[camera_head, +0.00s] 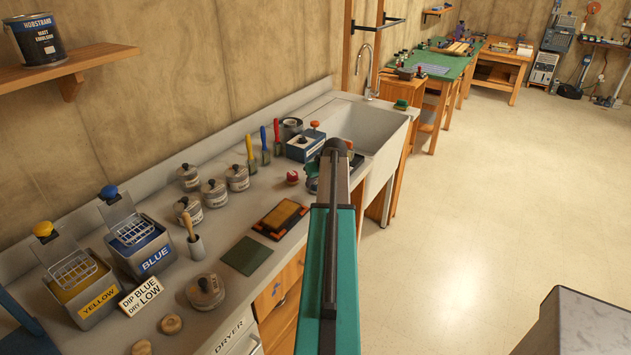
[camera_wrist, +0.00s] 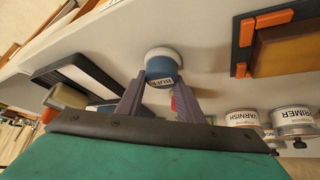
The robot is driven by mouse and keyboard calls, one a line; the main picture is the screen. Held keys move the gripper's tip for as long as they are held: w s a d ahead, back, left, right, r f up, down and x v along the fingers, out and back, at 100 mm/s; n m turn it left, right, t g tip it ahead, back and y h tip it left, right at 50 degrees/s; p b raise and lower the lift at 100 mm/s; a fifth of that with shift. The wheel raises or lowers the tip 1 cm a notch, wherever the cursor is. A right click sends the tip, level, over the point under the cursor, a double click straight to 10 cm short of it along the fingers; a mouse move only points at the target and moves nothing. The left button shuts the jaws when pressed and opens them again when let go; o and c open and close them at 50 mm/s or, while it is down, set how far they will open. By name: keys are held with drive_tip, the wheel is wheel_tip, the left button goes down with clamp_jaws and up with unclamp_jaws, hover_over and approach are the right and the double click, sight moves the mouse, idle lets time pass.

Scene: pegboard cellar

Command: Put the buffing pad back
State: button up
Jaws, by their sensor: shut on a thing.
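The buffing pad (camera_wrist: 160,68) is a short round blue body with a white band and a partly readable label starting "BUFF". It shows in the wrist view between the two grey fingers of my gripper (camera_wrist: 158,90), which are shut on it. Its white end faces the pale counter (camera_wrist: 205,50); I cannot tell whether it touches. In the head view my own arm covers the gripper and the pad, over the counter near the sink.
A tray with orange corners (camera_head: 282,218) and a brown pad lies left of my arm. A red-and-white item (camera_head: 292,177) and a blue box with an orange knob (camera_head: 305,146) stand nearby. Lidded tins (camera_head: 214,192) stand left. The sink (camera_head: 365,130) is beyond; a green mat (camera_head: 246,256) is nearer.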

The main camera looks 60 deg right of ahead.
drive_tip(key=shift+f, duration=0.1)
drive_tip(key=o, duration=1.1)
drive_tip(key=shift+r, duration=0.2)
drive_tip(key=b+v, duration=0.3)
drive_tip(key=v, duration=0.9)
